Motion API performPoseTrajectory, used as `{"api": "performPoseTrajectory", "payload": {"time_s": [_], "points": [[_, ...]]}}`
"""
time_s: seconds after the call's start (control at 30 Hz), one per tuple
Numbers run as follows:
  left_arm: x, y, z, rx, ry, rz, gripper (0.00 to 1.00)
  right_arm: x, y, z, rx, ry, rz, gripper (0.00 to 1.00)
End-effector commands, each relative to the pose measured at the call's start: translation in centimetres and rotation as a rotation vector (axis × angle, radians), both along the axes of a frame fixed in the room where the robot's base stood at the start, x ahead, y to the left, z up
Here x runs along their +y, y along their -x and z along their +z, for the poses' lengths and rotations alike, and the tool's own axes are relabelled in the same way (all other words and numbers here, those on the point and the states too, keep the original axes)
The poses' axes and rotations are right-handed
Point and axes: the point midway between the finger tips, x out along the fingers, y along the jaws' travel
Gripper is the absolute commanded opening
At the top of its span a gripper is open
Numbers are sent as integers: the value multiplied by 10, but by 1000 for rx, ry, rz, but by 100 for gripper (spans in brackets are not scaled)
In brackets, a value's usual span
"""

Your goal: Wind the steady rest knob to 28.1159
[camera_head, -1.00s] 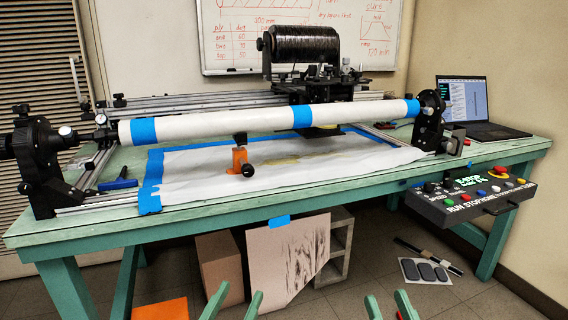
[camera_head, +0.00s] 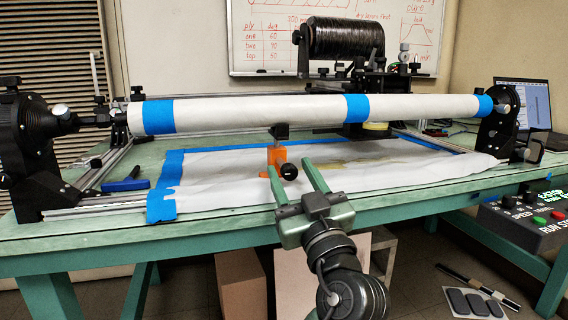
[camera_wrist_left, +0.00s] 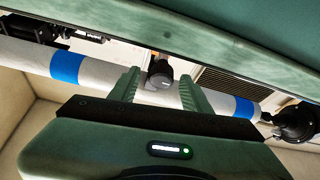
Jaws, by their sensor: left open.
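The steady rest is an orange block (camera_head: 273,158) with a black saddle (camera_head: 280,132) on top, under the white tube (camera_head: 250,112). Its black knob (camera_head: 289,172) faces the front of the table. My left gripper (camera_head: 296,170) is open and empty, its two green fingers pointing at the steady rest, with the knob showing between them in the head view. In the left wrist view a dark round part, seemingly the knob (camera_wrist_left: 159,74), shows between the open fingers (camera_wrist_left: 160,88). I cannot tell whether the fingers touch it. My right gripper is not in view.
The winding machine's end stand (camera_head: 30,150) is at left, another (camera_head: 497,133) at right. A black spool (camera_head: 348,38) stands behind the tube. A blue-handled tool (camera_head: 125,185) lies at left. A control box (camera_head: 530,222) hangs at the right front edge. White sheeting covers the table's middle.

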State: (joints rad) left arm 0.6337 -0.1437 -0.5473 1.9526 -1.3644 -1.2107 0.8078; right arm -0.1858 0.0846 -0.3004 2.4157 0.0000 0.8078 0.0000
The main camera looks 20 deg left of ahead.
Motion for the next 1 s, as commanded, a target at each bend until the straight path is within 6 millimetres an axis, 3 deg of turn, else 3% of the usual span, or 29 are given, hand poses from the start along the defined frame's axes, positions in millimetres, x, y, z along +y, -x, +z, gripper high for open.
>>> {"api": "performPoseTrajectory", "payload": {"time_s": [0.23, 0.57, 0.6, 0.77, 1.0], "points": [[19, -24, 12, 0, -1, 1, 48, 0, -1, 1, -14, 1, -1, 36], [22, -29, 14, 2, 0, -1, 48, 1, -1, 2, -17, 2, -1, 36], [22, -29, 14, 2, 0, -1, 45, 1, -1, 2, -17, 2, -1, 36], [22, -28, 14, 2, 0, -1, 1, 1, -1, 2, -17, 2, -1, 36], [22, -28, 14, 7, -6, -1, 0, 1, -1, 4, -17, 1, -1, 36]]}}
